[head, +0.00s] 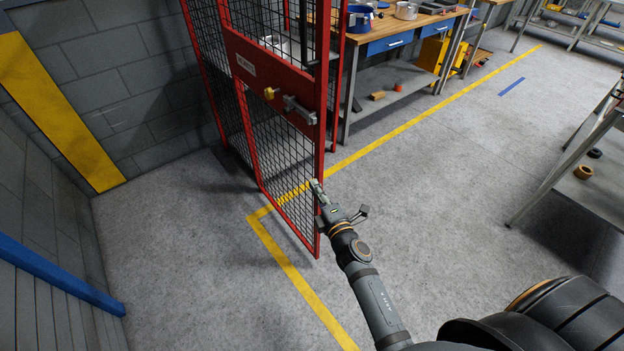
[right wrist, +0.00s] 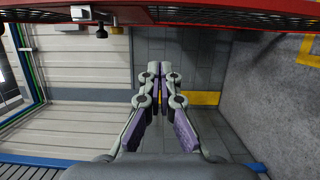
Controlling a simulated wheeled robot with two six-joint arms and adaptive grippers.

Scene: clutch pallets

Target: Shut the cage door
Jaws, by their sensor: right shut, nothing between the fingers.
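The cage door (head: 277,69) is a red frame with black mesh. It stands open, jutting out from the cage toward me, with its free edge on the right. It carries a grey handle (head: 299,108) and a yellow knob (head: 269,92). My right gripper (head: 316,186) is shut and empty, beside the lower part of the free edge. In the right wrist view its closed fingertips (right wrist: 160,68) show below the red door frame (right wrist: 215,15), which crosses the top. I cannot tell whether the gripper touches the door. My left gripper is not in view.
The red mesh cage (head: 205,62) stands near the grey block wall (head: 110,60). A workbench (head: 384,46) with blue drawers stands behind it. A yellow floor line (head: 297,276) passes under the door. Another bench (head: 590,165) is at the right. The middle floor is clear.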

